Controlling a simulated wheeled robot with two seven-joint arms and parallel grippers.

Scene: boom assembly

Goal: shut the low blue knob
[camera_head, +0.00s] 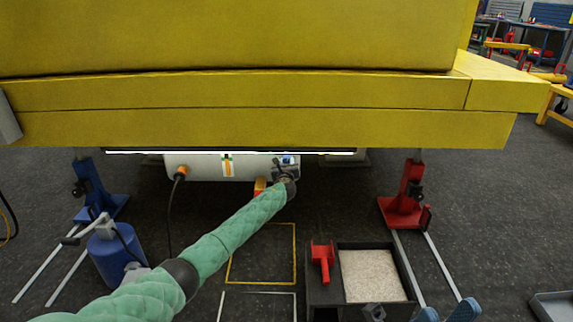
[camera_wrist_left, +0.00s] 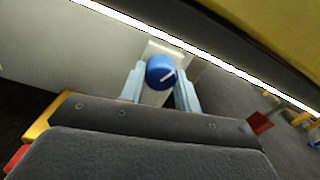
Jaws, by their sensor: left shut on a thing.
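The low blue knob (camera_wrist_left: 160,72) is round with a white pointer mark that slants up to the right in the left wrist view. It sits on a pale plate on the white tank (camera_head: 205,166) under the yellow boom. My left gripper (camera_head: 286,163) reaches it at the tank's right end; in the left wrist view its two pale blue fingers (camera_wrist_left: 158,84) are shut on the knob's sides. In the head view the knob is small and largely hidden by the gripper.
The yellow boom (camera_head: 250,95) hangs low over the tank. A blue stand (camera_head: 92,190) and a red stand (camera_head: 405,200) flank it. A blue canister (camera_head: 115,255) stands at lower left. A dark box of gravel (camera_head: 320,291) with a red-handled tool (camera_head: 322,258) is at lower right.

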